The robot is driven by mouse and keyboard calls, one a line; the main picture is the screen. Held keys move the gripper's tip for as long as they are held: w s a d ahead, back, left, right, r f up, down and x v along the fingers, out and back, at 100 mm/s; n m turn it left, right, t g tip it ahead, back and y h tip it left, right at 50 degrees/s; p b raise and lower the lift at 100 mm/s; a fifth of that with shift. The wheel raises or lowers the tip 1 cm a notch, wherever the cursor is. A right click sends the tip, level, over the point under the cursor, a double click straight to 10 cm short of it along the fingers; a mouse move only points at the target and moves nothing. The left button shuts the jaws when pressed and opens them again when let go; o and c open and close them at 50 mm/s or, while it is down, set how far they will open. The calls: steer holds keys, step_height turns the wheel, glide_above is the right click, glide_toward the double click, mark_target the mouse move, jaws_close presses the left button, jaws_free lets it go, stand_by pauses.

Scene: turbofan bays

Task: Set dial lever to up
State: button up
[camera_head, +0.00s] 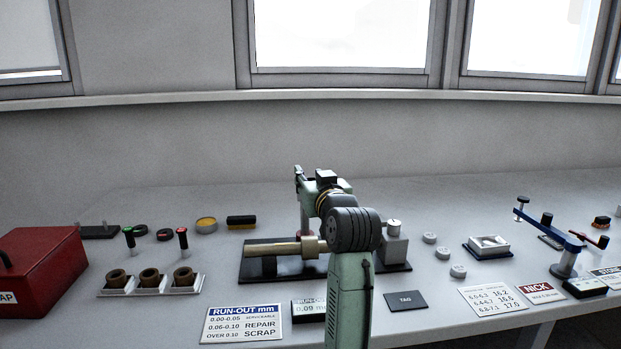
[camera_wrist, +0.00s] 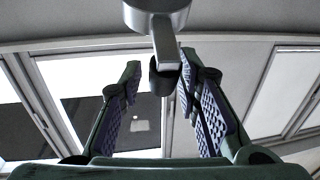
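In the wrist view, a dial lever (camera_wrist: 166,45) runs down the picture from a silver round body (camera_wrist: 157,14) to a dark end. The dark end is between the two purple-padded fingers of my gripper (camera_wrist: 160,80). The fingers are apart, with a gap visible on the left side of the dark end; whether the right finger touches it I cannot tell. In the head view, my arm's wrist is above the run-out fixture (camera_head: 256,262) with its brass-coloured shaft (camera_head: 285,249). My arm hides the lever and much of the fixture there.
A red box (camera_head: 42,268) and several brown rings in a holder (camera_head: 150,284) are on the left. A grey block (camera_head: 393,248) is just right of my arm. A blue-armed stand (camera_head: 552,232) is at the right. Label plates line the front edge.

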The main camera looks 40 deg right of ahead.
steer(key=shift+o, duration=0.5)
steer(key=shift+a, duration=0.1)
steer(key=v, duration=1.2)
